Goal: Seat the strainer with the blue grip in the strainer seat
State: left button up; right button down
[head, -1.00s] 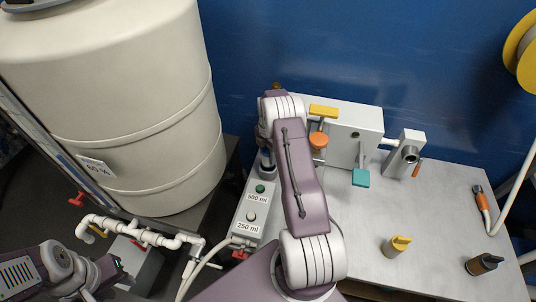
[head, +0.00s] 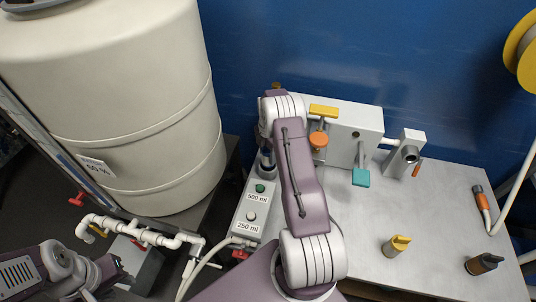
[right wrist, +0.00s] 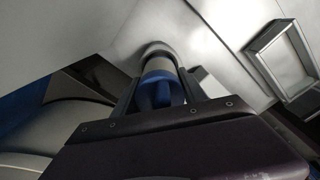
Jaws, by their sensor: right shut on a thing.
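The strainer's blue grip (right wrist: 162,95) is between the two fingers of my right gripper (right wrist: 160,104), which is shut on it. Beyond the grip, a grey cylindrical part points toward a rounded pale collar (right wrist: 158,52) on a light surface. I cannot tell whether this collar is the strainer seat or how deep the strainer sits. In the head view my right gripper (head: 265,163) is partly hidden by its own arm, behind the button box. My left gripper (head: 112,272) is at the lower left, away from the strainer; its jaws are unclear.
A button box (head: 250,207) stands beside my right arm. A large cream tank (head: 120,100) and white piping (head: 140,233) are on the left. The grey bench (head: 345,235) carries a valve block (head: 345,125), a yellow-topped piece (head: 396,245) and a brown-black piece (head: 482,264). Its middle is mostly clear.

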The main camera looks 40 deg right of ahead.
jog(key=shift+f+b, duration=1.55)
jog(key=shift+f, duration=0.65)
dwell(1.5)
jog(key=shift+s, duration=0.1)
jog(key=shift+s+a+f, duration=0.1)
jog(key=shift+f, duration=0.15)
dwell(0.4)
jog(key=shift+r, duration=0.15)
dwell(1.3)
jog(key=shift+b, duration=0.3)
